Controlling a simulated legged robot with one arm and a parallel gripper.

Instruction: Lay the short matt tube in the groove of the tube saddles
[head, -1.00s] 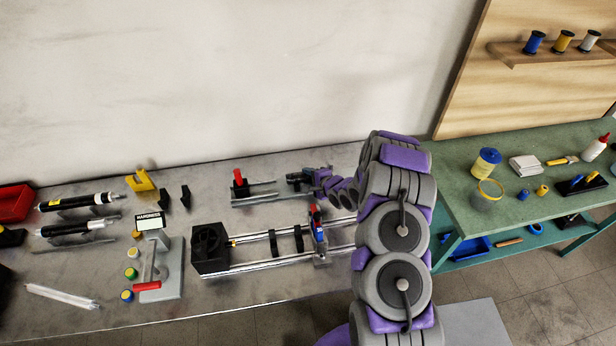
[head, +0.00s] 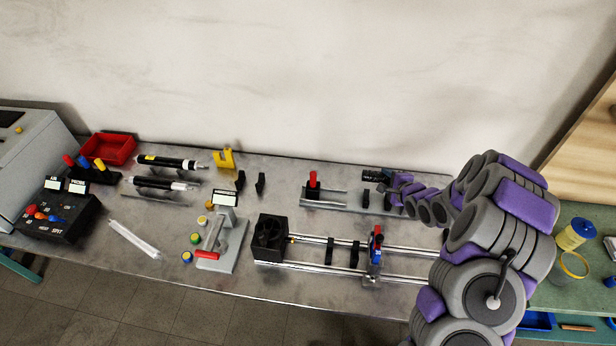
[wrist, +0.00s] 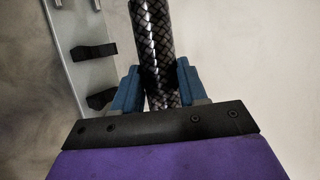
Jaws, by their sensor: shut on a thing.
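My gripper (wrist: 157,82) is shut on a dark woven tube (wrist: 157,38), with one blue finger on each side. The tube points away from the wrist, and its far end is outside the wrist view. In the head view the tube (head: 374,176) shows small and dark at the back right of the bench. Black blocks (wrist: 92,53) stand on a grey plate left of the tube in the wrist view, apart from it. They also show in the head view (head: 365,198). Two more black stands (head: 240,181) are farther left. I cannot tell which of these pairs is the saddles.
A red-handled clamp (head: 314,182) stands on the grey plate's left part. In front is a rail frame (head: 320,268) with a black box (head: 269,238). Black rods (head: 170,162), a hardness tester (head: 222,250) and a red bin (head: 108,148) are farther left.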

